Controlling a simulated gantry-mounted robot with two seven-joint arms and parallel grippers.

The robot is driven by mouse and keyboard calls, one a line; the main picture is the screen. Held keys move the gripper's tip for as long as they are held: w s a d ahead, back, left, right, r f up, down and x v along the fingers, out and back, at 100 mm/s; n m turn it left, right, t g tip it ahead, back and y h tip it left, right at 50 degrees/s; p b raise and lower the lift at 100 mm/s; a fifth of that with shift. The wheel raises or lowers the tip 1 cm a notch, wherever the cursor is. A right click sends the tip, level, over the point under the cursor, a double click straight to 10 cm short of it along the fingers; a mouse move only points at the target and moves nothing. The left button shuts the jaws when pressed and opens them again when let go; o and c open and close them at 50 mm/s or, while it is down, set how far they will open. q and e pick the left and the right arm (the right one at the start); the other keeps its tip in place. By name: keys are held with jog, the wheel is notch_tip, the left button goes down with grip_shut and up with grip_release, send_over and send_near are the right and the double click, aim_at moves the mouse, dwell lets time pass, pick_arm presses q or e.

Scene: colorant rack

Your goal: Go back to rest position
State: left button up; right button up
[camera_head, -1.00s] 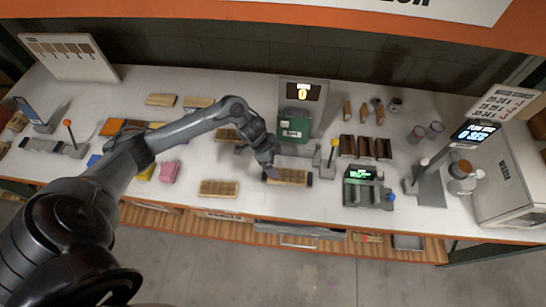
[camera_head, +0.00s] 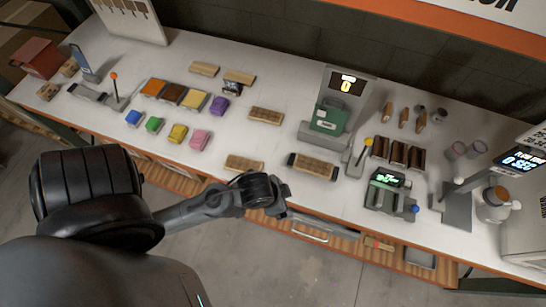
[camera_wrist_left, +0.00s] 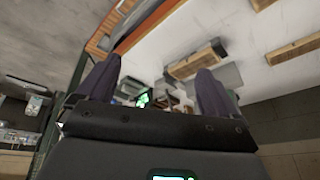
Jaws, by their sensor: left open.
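My left arm enters from the lower left in the head view. Its gripper (camera_head: 284,210) is over the front edge of the table, clear of the objects there. In the left wrist view the two dark fingers of the gripper (camera_wrist_left: 156,82) stand wide apart with nothing held between them. The wooden slatted block with dark ends (camera_head: 313,166) lies on the table behind the gripper, apart from it. My right gripper is not in view.
The white table (camera_head: 235,138) holds a green device on a grey stand (camera_head: 328,118), a small scale (camera_head: 390,195), several coloured blocks such as a pink one (camera_head: 200,140), and another wooden block (camera_head: 244,163). Open floor (camera_head: 260,270) lies in front.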

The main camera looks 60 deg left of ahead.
pick_arm(q)
jog(key=shift+s+a+r+n+g, duration=0.15)
jog(key=shift+s+n+g, duration=0.05)
jog(key=shift+s, duration=0.45)
jog(key=shift+s+a+r+n+g, duration=0.1)
jog(key=shift+s+r+n+g, duration=0.1)
jog(key=shift+s, duration=0.4)
notch_tip(320, 180, up, 7)
jog(key=p, duration=0.7)
